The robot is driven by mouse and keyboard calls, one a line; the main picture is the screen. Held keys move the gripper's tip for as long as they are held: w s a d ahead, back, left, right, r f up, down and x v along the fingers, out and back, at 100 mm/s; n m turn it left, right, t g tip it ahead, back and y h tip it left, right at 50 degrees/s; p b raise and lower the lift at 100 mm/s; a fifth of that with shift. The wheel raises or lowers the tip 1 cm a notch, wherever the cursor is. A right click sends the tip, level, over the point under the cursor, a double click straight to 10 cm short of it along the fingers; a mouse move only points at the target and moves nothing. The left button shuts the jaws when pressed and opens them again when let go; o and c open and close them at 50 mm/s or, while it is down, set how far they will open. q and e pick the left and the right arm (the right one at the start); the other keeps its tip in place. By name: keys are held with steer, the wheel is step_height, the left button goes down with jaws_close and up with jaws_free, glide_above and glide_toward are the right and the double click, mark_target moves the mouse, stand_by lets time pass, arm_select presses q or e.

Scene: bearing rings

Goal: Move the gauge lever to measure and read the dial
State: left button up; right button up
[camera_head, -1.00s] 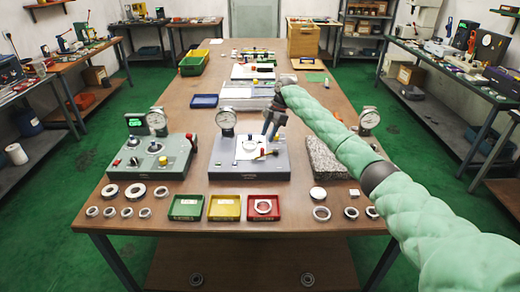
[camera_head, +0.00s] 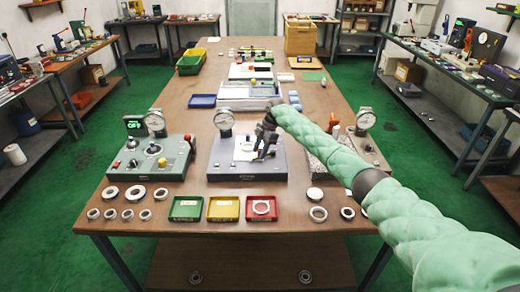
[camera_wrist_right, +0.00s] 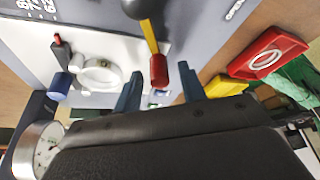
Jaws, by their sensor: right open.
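The middle gauge station has a dark grey base (camera_head: 222,170) with a white plate (camera_wrist_right: 40,45). Its round dial (camera_head: 224,119) stands at the back left; the wrist view shows the dial partly (camera_wrist_right: 38,150), too small to read. A pale ring (camera_wrist_right: 100,75) lies on the plate. The yellow lever (camera_wrist_right: 150,33) with a red tip (camera_wrist_right: 159,71) shows in the wrist view; my gripper mostly hides it in the head view. My right gripper (camera_head: 262,153) is open at the lever, its fingers either side of the red tip in the wrist picture. I cannot tell whether they touch.
Green, yellow and red trays stand in front; the red tray (camera_head: 250,217) holds a ring. A green gauge station (camera_head: 175,172) stands left and a granite stand (camera_head: 328,155) right. Loose rings lie along the front edge. Blue, yellow and green bins stand further back.

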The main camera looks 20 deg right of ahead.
jaws_close()
steer(key=shift+w, duration=0.1)
steer(key=shift+w+a+m, duration=0.1)
steer(key=shift+w+m, duration=0.1)
steer(key=shift+m, duration=0.4)
steer(key=shift+w+m+t+b, duration=0.3)
steer(key=shift+w+m+t, duration=0.1)
steer(key=shift+m+t, duration=0.15)
steer(key=shift+w+m+t, duration=0.35)
steer(key=shift+w+m, duration=0.2)
steer(key=shift+m, duration=0.5)
arm_select(q)
steer(key=shift+w+d+r, duration=0.15)
steer(key=shift+d+r, duration=0.1)
steer(key=shift+r, duration=0.55)
arm_select(e)
steer(key=shift+w+m, duration=0.4)
steer(key=shift+m, duration=0.3)
steer(key=shift+r+t, duration=0.1)
steer(key=shift+t, duration=0.2)
